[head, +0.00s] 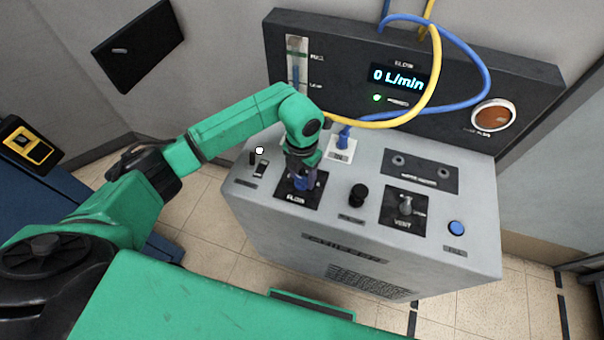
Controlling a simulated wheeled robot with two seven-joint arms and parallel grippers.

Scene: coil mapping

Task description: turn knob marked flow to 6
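The flow knob (300,184) is blue and sits on a black plate (289,199) labelled FLOW, on the sloped top of the grey console (340,235). My green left arm reaches in from the left, and my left gripper (301,177) points down right at the knob. The wrist hides most of the knob and its scale, so I cannot read its setting or see whether the fingers hold it. The flow display (397,77) on the dark back panel reads 0 L/min. My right gripper is out of view.
Right of the flow knob stand a black knob (357,195), the VENT switch (405,204) and a blue button (456,228). A white-plated hose port (341,150) is close behind the gripper. Blue (488,85) and yellow (436,75) hoses loop over the panel. A round amber lamp (493,116) is at right.

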